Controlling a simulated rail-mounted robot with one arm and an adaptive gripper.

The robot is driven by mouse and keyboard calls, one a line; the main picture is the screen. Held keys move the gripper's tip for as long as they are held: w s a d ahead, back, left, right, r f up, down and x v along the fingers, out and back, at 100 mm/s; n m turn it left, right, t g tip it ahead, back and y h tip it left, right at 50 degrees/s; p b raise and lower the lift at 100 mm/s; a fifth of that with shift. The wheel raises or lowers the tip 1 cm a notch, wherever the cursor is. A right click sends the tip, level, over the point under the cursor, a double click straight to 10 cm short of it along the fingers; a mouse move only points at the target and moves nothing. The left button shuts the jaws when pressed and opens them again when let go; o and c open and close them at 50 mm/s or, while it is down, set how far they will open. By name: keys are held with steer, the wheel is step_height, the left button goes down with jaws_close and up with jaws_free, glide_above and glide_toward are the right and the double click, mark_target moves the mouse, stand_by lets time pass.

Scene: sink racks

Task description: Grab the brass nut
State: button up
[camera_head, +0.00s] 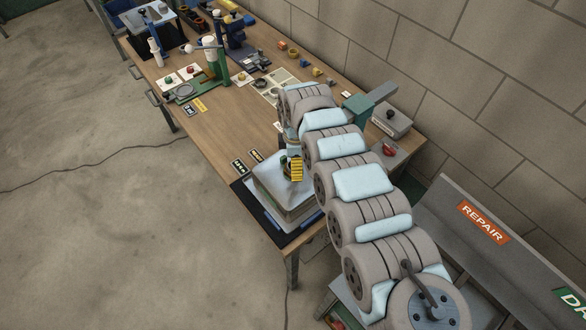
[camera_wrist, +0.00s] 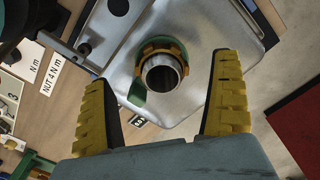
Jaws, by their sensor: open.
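The brass nut (camera_wrist: 160,46) shows in the wrist view as a gold ring around a short steel pipe (camera_wrist: 162,74) at the sink's underside. A green ring lies around or behind it. My gripper (camera_wrist: 163,76) is open, with its yellow ribbed fingers apart on either side of the nut and pipe. No finger visibly touches the nut, and the remaining distance is hard to judge. In the head view my gripper (camera_head: 293,168) is over the grey metal sink (camera_head: 268,183), and the nut is hidden there.
The sink stands on a dark mat (camera_head: 246,198) at the near end of the wooden workbench (camera_head: 215,137). Label cards (camera_head: 239,167) lie beside it. A grey box with a black knob (camera_head: 391,119) stands near the wall. Fixtures and small parts occupy the far end; the bench middle is mostly clear.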

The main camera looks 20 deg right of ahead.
steer(key=shift+f, duration=1.6)
steer(key=shift+c, duration=0.2)
steer(key=c, duration=1.3)
steer(key=shift+r, duration=0.15)
